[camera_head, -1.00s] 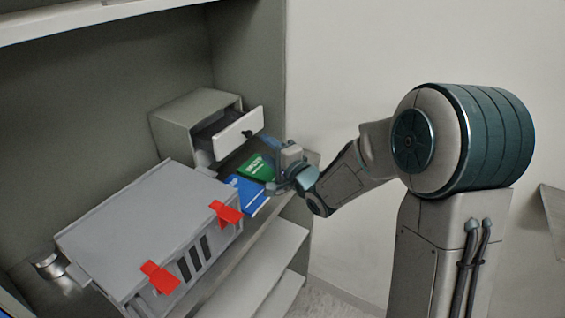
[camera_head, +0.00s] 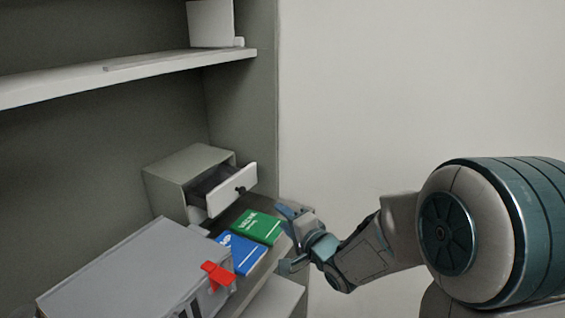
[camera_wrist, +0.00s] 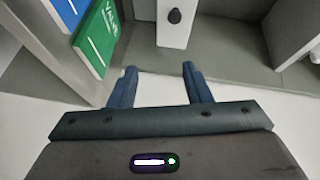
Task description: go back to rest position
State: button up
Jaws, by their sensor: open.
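My gripper (camera_head: 284,240) is open and empty in the head view, just right of the shelf's front edge. In the wrist view my gripper (camera_wrist: 157,76) shows two blue fingers spread apart with nothing between them. A green book (camera_head: 256,227) lies flat on the shelf to the left of my gripper, and a blue book (camera_head: 240,254) lies beside it. Both also show at the upper left of the wrist view, the green book (camera_wrist: 98,38) nearer the fingers. A small cabinet (camera_head: 180,172) behind the books has its drawer (camera_head: 230,190) pulled open.
A large grey box (camera_head: 125,275) with a red tab (camera_head: 217,277) stands on the shelf at the lower left. An upper shelf (camera_head: 130,78) holds a white box (camera_head: 210,22). The wall (camera_head: 400,100) right of the shelf unit is clear.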

jog(key=s+d+n+g+h+p, duration=0.1)
jog(key=s+d+n+g+h, duration=0.1)
jog(key=s+d+h, duration=0.3)
jog(key=s+d+n+g+h+p, duration=0.1)
jog(key=s+d+n+g+h, duration=0.15)
jog(key=d, duration=0.45)
jog(key=s+d+r+n+g+p, duration=0.1)
jog(key=s+n+g, duration=0.1)
jog(key=s, duration=0.6)
jog(key=s+d+r+n+g+h+p, duration=0.1)
jog(key=s+g, duration=0.3)
jog(key=s, duration=0.5)
jog(key=shift+s+d+n+g, duration=0.25)
jog(key=shift+d+n+g, duration=0.1)
jog(key=shift+n, duration=0.5)
jog(key=shift+h, duration=0.25)
jog(key=shift+c, duration=0.8)
